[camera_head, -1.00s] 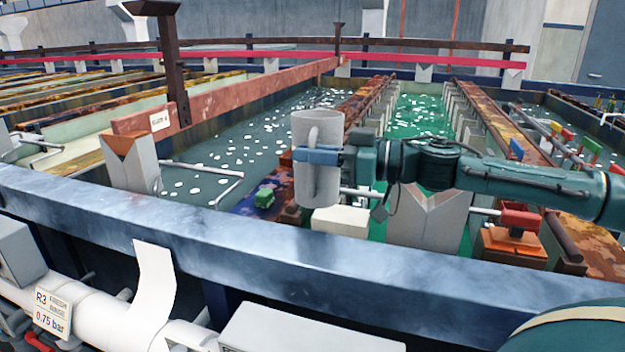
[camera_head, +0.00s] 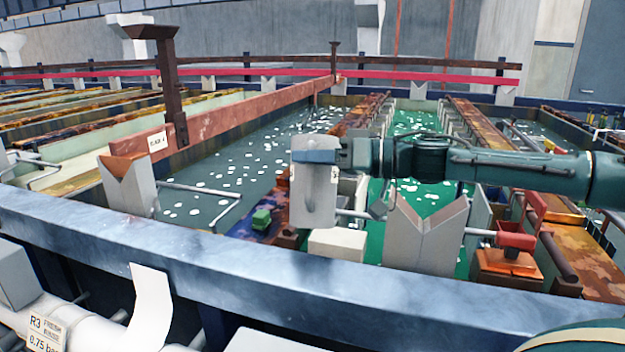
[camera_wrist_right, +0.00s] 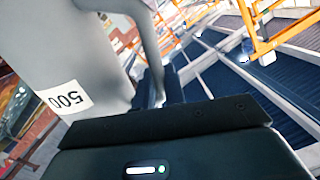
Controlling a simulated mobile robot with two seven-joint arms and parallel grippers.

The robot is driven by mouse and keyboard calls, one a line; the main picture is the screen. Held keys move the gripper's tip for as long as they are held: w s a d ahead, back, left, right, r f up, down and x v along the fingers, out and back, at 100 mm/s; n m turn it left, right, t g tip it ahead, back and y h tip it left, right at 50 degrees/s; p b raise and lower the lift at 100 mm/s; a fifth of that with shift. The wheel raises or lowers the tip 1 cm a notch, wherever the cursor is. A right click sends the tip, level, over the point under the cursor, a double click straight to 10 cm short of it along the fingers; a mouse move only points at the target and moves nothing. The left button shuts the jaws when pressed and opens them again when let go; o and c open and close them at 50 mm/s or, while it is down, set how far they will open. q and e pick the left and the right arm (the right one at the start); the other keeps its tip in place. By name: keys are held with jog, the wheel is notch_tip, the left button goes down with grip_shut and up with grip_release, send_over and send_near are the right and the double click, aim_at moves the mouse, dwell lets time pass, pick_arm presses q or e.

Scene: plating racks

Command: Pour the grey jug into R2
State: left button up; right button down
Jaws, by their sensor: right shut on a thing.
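The grey jug (camera_head: 313,208) is held in the middle of the head view, over the strip between the dark tank and the green tank. My right gripper (camera_head: 317,156) is shut on it near the top of its visible outline. The jug appears tilted, but its mouth and contents cannot be made out. In the right wrist view the jug (camera_wrist_right: 75,45) fills the upper left, with a "500" label and its handle beside the dark gripper fingers (camera_wrist_right: 155,85). No readable R2 label shows, so I cannot tell which place is R2. My left gripper is not in view.
A dark tank (camera_head: 240,165) with white floating pieces lies left of the jug, a green tank (camera_head: 425,197) right. A grey notched post (camera_head: 425,230) stands right of the jug, a white block (camera_head: 338,244) below. A blue-grey rail (camera_head: 210,262) crosses the front. A pipe label reads R3 (camera_head: 45,333).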

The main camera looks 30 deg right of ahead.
jog(key=shift+w+d+r+m+p, duration=0.15)
jog(key=shift+r+m+p, duration=0.55)
jog(key=shift+p, duration=0.65)
jog(key=shift+f, duration=0.1)
dwell(0.5)
jog(key=shift+w+d+r+m+p, duration=0.15)
jog(key=shift+m+p, duration=0.25)
jog(key=shift+p, duration=0.4)
jog(key=shift+w+d+r+m+g+p, duration=0.1)
jog(key=shift+w+m+g+p, duration=0.05)
jog(key=shift+m+g+p, duration=0.3)
dwell(0.7)
